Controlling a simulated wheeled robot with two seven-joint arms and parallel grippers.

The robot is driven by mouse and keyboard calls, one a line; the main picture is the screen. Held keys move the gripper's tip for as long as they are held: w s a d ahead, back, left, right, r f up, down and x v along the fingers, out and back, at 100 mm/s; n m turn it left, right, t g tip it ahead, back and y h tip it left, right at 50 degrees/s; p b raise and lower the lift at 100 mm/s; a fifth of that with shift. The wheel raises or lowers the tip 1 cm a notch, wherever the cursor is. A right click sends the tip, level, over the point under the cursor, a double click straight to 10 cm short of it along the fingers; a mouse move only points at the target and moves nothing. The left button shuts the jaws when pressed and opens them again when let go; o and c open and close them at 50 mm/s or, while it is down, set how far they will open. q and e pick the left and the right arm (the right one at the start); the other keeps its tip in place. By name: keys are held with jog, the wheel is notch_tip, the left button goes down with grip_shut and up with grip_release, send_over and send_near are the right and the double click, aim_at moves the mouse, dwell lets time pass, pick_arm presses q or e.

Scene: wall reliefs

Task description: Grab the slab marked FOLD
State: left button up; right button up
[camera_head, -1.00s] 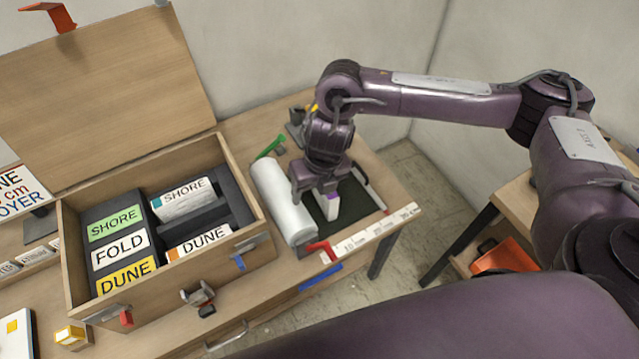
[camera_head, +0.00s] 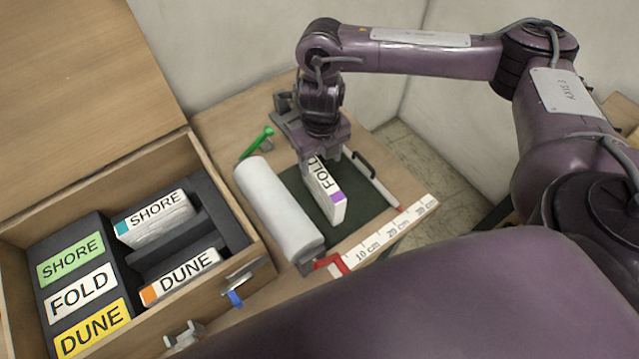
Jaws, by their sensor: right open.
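The slab marked FOLD (camera_head: 327,197) is white with a purple patch and stands on its edge on a dark green mat (camera_head: 358,206). My right gripper (camera_head: 322,165) is open and reaches down over the far end of this slab, its fingers around or close beside that end. Whether the fingers touch it is hard to tell. Part of the word FOLD is hidden by the gripper. My left gripper is not in view.
An open wooden case (camera_head: 262,287) at left holds slabs marked SHORE (camera_head: 152,220) and DUNE (camera_head: 180,277) in dark slots beside coloured labels. A white roll (camera_head: 279,212) lies left of the mat. A ruler (camera_head: 385,233) runs along the front edge.

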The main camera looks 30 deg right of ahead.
aim_at(323, 176)
jog(key=shift+s+f, duration=0.3)
jog(key=shift+f, duration=0.6)
jog(key=shift+d+f+b, duration=0.15)
jog(key=shift+f+b, duration=0.15)
jog(key=shift+f, duration=2.05)
jog(key=shift+r, duration=0.1)
grip_shut()
